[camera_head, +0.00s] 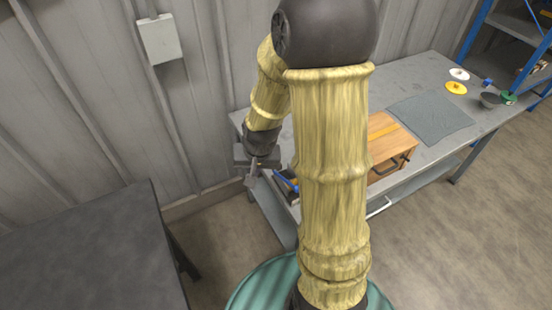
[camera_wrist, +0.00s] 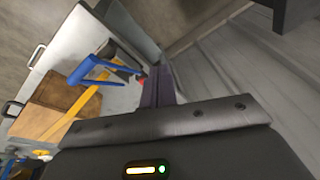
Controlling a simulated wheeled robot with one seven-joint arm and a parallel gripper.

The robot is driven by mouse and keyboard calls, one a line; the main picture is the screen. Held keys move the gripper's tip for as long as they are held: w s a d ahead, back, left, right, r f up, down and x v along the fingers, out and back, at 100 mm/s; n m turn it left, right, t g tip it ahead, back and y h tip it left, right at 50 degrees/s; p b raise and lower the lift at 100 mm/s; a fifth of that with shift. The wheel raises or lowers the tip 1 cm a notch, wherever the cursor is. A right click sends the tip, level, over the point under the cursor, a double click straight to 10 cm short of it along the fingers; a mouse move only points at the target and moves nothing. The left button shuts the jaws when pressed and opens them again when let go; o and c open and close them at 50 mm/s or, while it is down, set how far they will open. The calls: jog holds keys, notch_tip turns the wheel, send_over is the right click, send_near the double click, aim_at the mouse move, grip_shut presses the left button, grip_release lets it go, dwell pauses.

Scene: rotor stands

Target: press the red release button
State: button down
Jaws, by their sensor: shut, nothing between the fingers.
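My gripper (camera_head: 251,179) hangs at the left end of the grey workbench, beyond my arm in the head view. Its fingers (camera_wrist: 158,82) are together and empty in the wrist view. A small red patch (camera_wrist: 144,72) shows right beside the fingertips, partly hidden by them; it may be the red release button, but it is too small to be sure. I cannot tell whether the fingers touch it. A blue-framed item (camera_wrist: 95,70) with a dark and yellow part lies close by; its blue part also shows in the head view (camera_head: 287,179). No red button shows in the head view, where my arm covers part of the bench.
The workbench (camera_head: 412,84) carries a wooden box (camera_head: 388,149) with a dark handle, a grey mat (camera_head: 431,113), and white and yellow discs with a dark bowl (camera_head: 490,100). A dark table (camera_head: 90,255) stands at the left. A ribbed wall is behind.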

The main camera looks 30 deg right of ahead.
jog(key=w+d+f+m+t+y+p, duration=0.1)
jog(key=w+d+f+m+t+p, duration=0.2)
jog(key=w+d+m, duration=0.5)
jog(key=w+d+f+m+t+p, duration=0.3)
jog(key=w+d+f+m, duration=0.5)
jog(key=m, duration=0.4)
jog(key=shift+w+f+y+p, duration=0.25)
jog(key=shift+w+y+p, duration=0.15)
jog(key=shift+w+p, duration=0.4)
jog(key=shift+s, duration=0.1)
notch_tip(320, 180, down, 9)
jog(key=b, duration=0.6)
jog(key=shift+r, duration=0.1)
jog(key=shift+a, duration=0.1)
dwell(0.3)
jog(key=shift+f+b, duration=0.4)
